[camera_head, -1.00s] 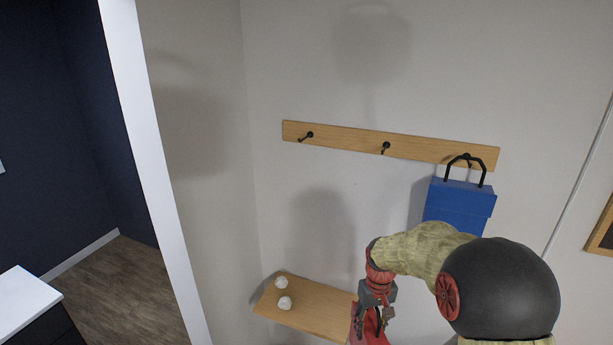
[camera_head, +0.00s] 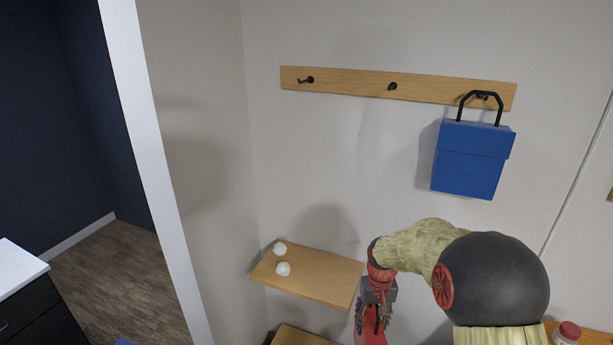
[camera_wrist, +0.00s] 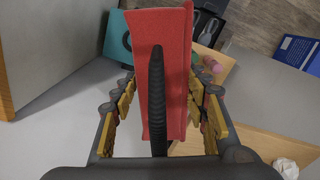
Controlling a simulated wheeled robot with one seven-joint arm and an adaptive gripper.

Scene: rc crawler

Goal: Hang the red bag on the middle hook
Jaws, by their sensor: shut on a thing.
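The wooden hook rail (camera_head: 345,81) is on the wall in the head view. Its middle hook (camera_head: 392,87) is bare. A blue bag (camera_head: 470,165) hangs by its black handle from the right hook. The red bag (camera_head: 372,339) shows only partly at the bottom of the head view, below my gripper (camera_head: 375,318). In the wrist view the red bag (camera_wrist: 178,75) lies between the fingers, with its black handle (camera_wrist: 157,100) upright in front of it. My gripper is shut on the red bag, apparently at the handle, well below the rail.
A small wooden shelf (camera_head: 310,279) with two white round things (camera_head: 281,258) is on the wall left of my gripper. Another wooden surface (camera_head: 297,336) is below it. A red-capped jar (camera_head: 567,333) stands at lower right. The wall below the middle hook is clear.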

